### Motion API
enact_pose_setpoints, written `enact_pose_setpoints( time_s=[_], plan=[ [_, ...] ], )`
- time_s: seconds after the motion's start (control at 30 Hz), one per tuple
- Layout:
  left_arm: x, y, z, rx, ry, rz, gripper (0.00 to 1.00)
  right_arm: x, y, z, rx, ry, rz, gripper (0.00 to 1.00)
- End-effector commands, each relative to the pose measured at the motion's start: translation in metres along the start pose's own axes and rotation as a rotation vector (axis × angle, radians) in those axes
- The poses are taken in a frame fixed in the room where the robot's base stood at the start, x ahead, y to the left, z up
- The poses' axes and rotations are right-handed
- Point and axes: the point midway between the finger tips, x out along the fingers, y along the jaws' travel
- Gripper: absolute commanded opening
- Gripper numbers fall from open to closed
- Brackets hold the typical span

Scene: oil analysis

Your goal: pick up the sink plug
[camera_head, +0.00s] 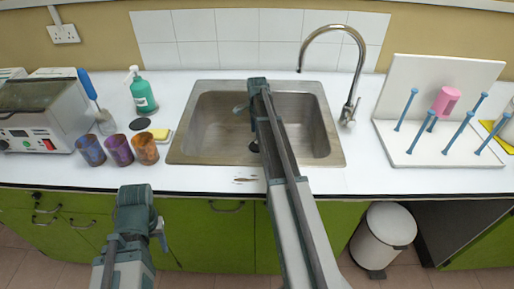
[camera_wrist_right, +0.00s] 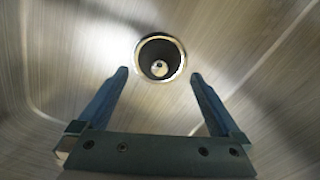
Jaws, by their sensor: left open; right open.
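The sink plug (camera_wrist_right: 159,68) appears as a dark round piece with a small shiny knob, set inside the metal-rimmed drain in the sink floor. In the head view, the drain area (camera_head: 254,146) is a dark spot partly hidden by my right arm. My right gripper (camera_wrist_right: 160,85) is open and empty over the sink; its two fingers point toward the drain, one on each side of it in the picture, and apart from it. My left gripper (camera_head: 161,236) is low in front of the counter, away from the sink, with its fingers only partly visible.
The metal sink (camera_head: 188,150) has raised walls and a tall tap (camera_head: 347,80) at its right rear. Coloured cups (camera_head: 119,150), a black disc (camera_head: 140,124), a sponge (camera_head: 160,134) and a green bottle (camera_head: 143,94) stand left. A white peg rack (camera_head: 440,148) stands right.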

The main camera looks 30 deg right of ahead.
Motion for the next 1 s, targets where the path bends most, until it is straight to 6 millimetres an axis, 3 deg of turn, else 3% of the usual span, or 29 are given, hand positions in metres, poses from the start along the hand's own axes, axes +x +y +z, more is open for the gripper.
enact_pose_setpoints(
  time_s=[0.03, 0.3, 0.6, 1.0],
  plan=[
    [0.011, 0.001, -0.001, 0.0, 0.0, 0.0, 0.5, 0.011, 0.0, 0.0, 0.0, 0.0, 0.0, 1.0],
    [0.042, 0.004, -0.003, 0.0, 0.0, 0.0, 0.5, 0.042, 0.001, 0.0, 0.0, 0.0, 0.0, 1.0],
    [0.042, 0.004, -0.003, 0.0, 0.0, 0.0, 0.5, 0.042, 0.001, 0.0, 0.0, 0.0, 0.0, 1.0],
    [0.042, 0.004, -0.002, 0.0, 0.0, 0.0, 0.5, 0.042, 0.001, 0.0, 0.0, 0.0, 0.0, 0.28]
  ],
)
